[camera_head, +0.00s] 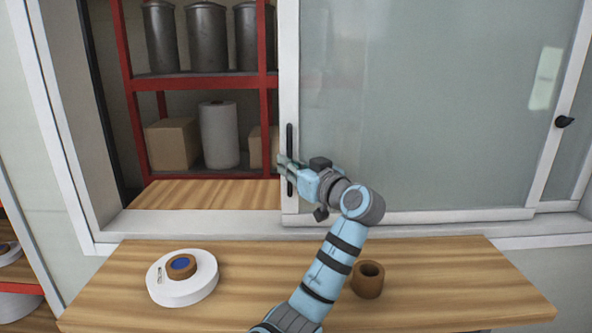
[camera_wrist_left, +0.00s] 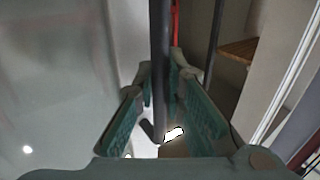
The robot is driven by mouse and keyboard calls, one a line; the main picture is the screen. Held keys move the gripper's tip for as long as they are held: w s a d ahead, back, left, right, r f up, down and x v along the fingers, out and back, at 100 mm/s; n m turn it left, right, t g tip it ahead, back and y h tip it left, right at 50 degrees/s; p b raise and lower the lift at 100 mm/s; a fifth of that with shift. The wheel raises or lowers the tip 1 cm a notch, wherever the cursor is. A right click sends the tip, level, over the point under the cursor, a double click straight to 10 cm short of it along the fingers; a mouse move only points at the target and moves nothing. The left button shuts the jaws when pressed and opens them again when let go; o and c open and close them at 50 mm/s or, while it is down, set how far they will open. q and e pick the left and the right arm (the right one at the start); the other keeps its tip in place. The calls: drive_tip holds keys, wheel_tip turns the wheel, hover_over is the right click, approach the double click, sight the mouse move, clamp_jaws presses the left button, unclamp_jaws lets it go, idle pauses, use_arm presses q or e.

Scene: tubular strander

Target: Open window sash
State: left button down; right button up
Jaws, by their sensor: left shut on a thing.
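The window sash (camera_head: 430,105) is a white-framed pane of greyish glass. It stands slid to the right, with an opening on its left. A dark vertical bar handle (camera_head: 290,140) sits on its left stile. My left gripper (camera_head: 283,165) is at the lower part of this handle. In the left wrist view the handle (camera_wrist_left: 160,70) runs between the two green fingers of my left gripper (camera_wrist_left: 172,115), which is shut on it. The contact itself is partly hidden. My right gripper is not in view.
Through the opening, a red shelf (camera_head: 195,80) holds grey canisters, a white roll and boxes. On the wooden counter (camera_head: 440,285) stand a white round stand (camera_head: 205,288) with a brown ring and a brown cup-like cylinder (camera_head: 368,280). A black knob (camera_head: 564,121) is at the right.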

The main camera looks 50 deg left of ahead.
use_arm(q)
drive_tip(key=shift+w+d+r, duration=0.2)
drive_tip(key=shift+w+d, duration=0.1)
drive_tip(key=shift+w, duration=0.1)
drive_tip(key=c, duration=1.9)
unclamp_jaws()
drive_tip(key=shift+w+f, duration=0.1)
drive_tip(key=d, duration=0.4)
drive_tip(key=s+d, duration=0.1)
drive_tip(key=d, duration=0.7)
drive_tip(key=shift+s, duration=0.25)
drive_tip(key=shift+a, duration=0.1)
